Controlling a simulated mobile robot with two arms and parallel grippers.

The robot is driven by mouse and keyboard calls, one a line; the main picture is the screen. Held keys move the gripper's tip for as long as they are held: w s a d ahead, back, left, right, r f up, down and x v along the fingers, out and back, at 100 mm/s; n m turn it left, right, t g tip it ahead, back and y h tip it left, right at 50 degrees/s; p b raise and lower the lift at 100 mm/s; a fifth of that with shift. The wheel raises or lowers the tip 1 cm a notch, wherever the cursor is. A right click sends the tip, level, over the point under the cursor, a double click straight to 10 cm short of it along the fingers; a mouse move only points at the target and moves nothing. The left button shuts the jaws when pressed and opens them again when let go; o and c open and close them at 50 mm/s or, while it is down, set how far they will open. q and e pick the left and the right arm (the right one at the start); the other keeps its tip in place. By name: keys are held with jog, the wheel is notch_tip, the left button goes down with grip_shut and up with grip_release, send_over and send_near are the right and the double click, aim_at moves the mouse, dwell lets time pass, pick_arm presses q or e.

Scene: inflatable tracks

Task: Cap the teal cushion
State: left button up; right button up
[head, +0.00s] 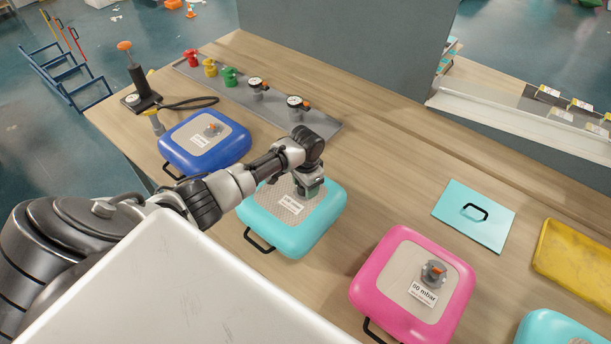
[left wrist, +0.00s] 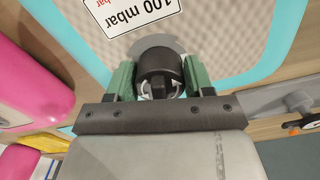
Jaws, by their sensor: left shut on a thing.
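The teal cushion (head: 325,222) lies on the bench in the middle of the head view, with a light textured patch and a white label. In the left wrist view its patch (left wrist: 235,40) fills the top, and the label (left wrist: 130,12) reads "100 mbar". My left gripper (head: 310,190) reaches down over the cushion's valve spot. Its green fingers are shut on a dark round cap (left wrist: 158,68) with white curved arrows. The cap is at a grey round disc (left wrist: 184,48) on the patch; whether it is seated cannot be told. My right gripper is out of view.
A blue cushion (head: 178,155) and a pink cushion (head: 385,285) lie either side. Another teal cushion (head: 545,330) shows at bottom right. Red, yellow and green caps and two gauges stand on a grey strip (head: 270,103). A teal panel (head: 455,205) and yellow tray (head: 575,255) lie right.

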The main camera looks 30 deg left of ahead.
pick_arm(q)
jog(key=o, duration=1)
notch_tip(320, 180, up, 11)
jog(key=shift+f+b, duration=0.1)
jog(key=shift+b, duration=1.15)
